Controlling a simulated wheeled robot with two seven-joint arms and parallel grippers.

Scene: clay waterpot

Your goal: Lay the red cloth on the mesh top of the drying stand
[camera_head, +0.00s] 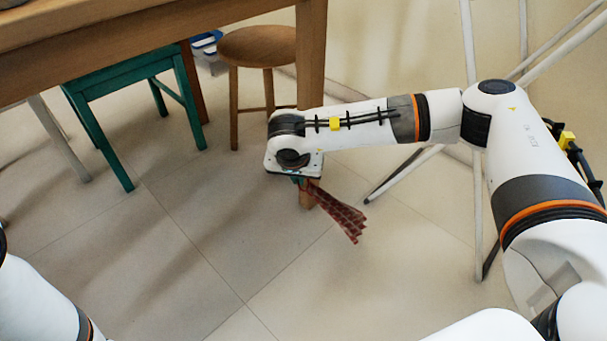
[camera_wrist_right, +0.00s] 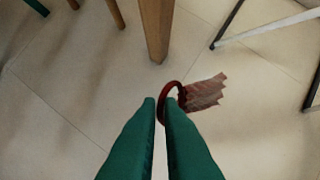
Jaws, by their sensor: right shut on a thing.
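The red cloth (camera_head: 340,213) hangs down to the right below my right gripper (camera_head: 301,182) in the head view, above the tiled floor. In the right wrist view, the green fingers of my right gripper (camera_wrist_right: 161,103) are shut on a dark red curled part of the cloth (camera_wrist_right: 204,93), whose checked end spreads to the right. White legs with dark feet, likely of the drying stand (camera_head: 478,190), stand at the right in the head view, partly behind my right arm. The mesh top is out of view. My left gripper is not in view; only part of my left arm shows.
A wooden table (camera_head: 150,40) crosses the upper left, its leg (camera_head: 311,60) close behind my right gripper. A green stool (camera_head: 125,85) and a round wooden stool (camera_head: 257,46) stand near it. The floor (camera_head: 200,250) in front is clear.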

